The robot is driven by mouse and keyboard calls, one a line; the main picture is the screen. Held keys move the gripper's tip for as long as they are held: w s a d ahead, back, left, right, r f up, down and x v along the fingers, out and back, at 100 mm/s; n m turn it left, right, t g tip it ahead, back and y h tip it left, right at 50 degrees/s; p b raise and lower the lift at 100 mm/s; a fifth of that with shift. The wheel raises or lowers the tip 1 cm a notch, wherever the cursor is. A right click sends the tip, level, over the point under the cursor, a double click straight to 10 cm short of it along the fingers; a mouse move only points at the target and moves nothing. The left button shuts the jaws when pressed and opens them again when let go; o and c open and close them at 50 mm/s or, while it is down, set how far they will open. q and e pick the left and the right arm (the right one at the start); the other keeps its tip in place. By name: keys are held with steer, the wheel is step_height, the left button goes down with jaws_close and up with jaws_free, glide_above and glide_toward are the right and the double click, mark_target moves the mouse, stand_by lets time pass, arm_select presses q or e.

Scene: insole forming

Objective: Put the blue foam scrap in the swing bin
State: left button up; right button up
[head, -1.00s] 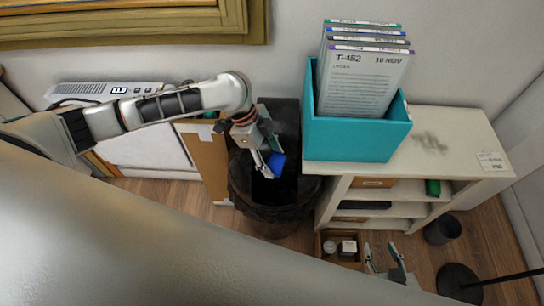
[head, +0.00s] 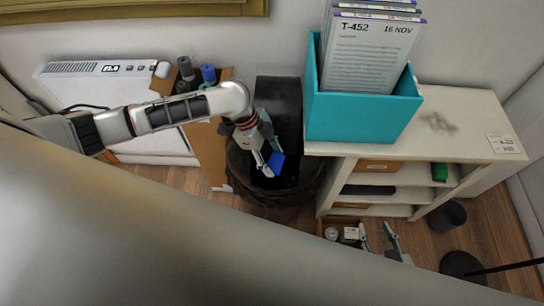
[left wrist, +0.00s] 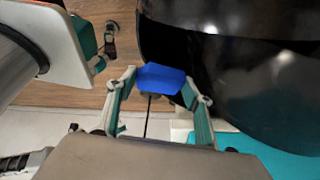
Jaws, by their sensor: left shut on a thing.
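The blue foam scrap (head: 277,162) is held between the fingertips of my left gripper (head: 267,164). In the head view they overlap the dark opening of the black swing bin (head: 268,203). In the left wrist view the scrap (left wrist: 160,78) sits between the two teal-backed fingers, and the bin's glossy black wall (left wrist: 240,75) fills the upper right. The depth of the scrap relative to the bin's rim is hard to tell. My right gripper (head: 379,237) is low in front of the shelf, with its fingers apart and nothing seen between them.
A white shelf unit (head: 455,130) stands right of the bin, with a teal file box (head: 360,118) on top. A cardboard box (head: 210,155) and a white heater (head: 95,85) are on the left. A small dark bin (head: 450,214) stands on the floor at right.

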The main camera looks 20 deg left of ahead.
arm_select(q)
step_height(320, 180, down, 6)
steer(key=shift+r+b, duration=0.2)
steer(key=shift+b, duration=0.9)
steer(key=shift+f+b, duration=0.35)
steer(key=shift+f, duration=0.55)
arm_select(e)
steer(key=shift+s+d+f, duration=0.1)
steer(key=shift+s+f, duration=0.15)
steer(key=shift+f, duration=0.85)
steer(key=shift+s+d+f, duration=0.1)
steer(key=shift+s+f, duration=0.1)
steer(key=shift+f, duration=0.85)
arm_select(q)
steer(key=o, duration=0.8)
arm_select(e)
steer(key=shift+w+r, duration=0.1)
steer(key=shift+r, duration=0.15)
arm_select(q)
steer(key=shift+w, duration=0.1)
steer(key=v, duration=1.2)
arm_select(e)
steer(key=shift+f, duration=0.1)
arm_select(q)
steer(key=shift+d, duration=0.1)
arm_select(e)
steer(key=shift+a, duration=0.1)
